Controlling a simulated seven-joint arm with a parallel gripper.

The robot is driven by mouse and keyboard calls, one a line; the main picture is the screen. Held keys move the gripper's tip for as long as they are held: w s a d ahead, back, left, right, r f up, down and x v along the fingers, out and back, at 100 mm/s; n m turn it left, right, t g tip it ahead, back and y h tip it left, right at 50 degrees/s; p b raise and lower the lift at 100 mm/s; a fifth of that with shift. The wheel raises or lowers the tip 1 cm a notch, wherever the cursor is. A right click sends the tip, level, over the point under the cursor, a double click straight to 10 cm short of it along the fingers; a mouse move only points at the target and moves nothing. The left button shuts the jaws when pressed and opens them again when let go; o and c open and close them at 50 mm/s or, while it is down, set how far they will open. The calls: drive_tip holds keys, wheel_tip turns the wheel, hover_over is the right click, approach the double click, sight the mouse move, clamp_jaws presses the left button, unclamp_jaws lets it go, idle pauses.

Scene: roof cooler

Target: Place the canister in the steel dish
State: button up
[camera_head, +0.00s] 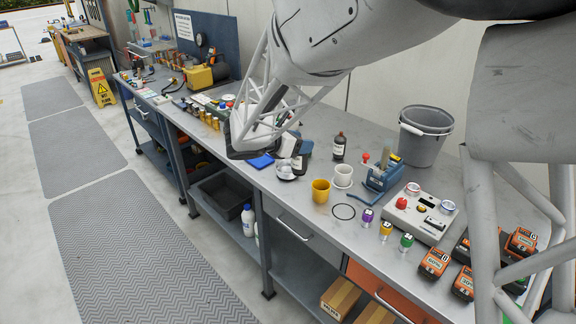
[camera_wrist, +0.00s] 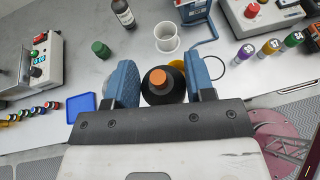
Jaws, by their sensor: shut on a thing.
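My gripper (camera_wrist: 162,82) has its two blue fingers shut on a black canister (camera_wrist: 153,97) with an orange cap, which stands out between them in the wrist view. In the head view my arm covers most of the gripper, and a dark shape that may be the canister (camera_head: 299,163) shows beside it. The steel dish (camera_head: 285,171) is on the bench just below and left of that dark shape. In the wrist view a grey edge shows beside the left finger, but I cannot tell that it is the dish. The canister's base and its height above the bench are hidden.
A blue tray (camera_head: 261,161) lies left of the dish. A dark bottle (camera_head: 339,148), white cup (camera_head: 343,176) and yellow cup (camera_head: 320,191) stand to its right. A blue caddy (camera_head: 383,178), grey bucket (camera_head: 425,136) and control box (camera_head: 421,213) are farther right. The bench's front edge is close.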

sight(293, 162)
wheel_tip(293, 162, down, 7)
drive_tip(key=shift+r, duration=0.1)
drive_tip(key=shift+w, duration=0.1)
idle(0.4)
drive_tip(key=w+a, duration=0.2)
drive_tip(key=w, duration=0.5)
drive_tip(key=w+a+f, duration=0.1)
drive_tip(key=w, duration=0.7)
drive_tip(key=shift+w+a+f, duration=0.2)
drive_tip(key=shift+a+f, duration=0.05)
drive_tip(key=shift+a, duration=0.1)
drive_tip(key=shift+f, duration=1.75)
drive_tip(key=shift+f, duration=0.15)
drive_tip(key=o, duration=1.4)
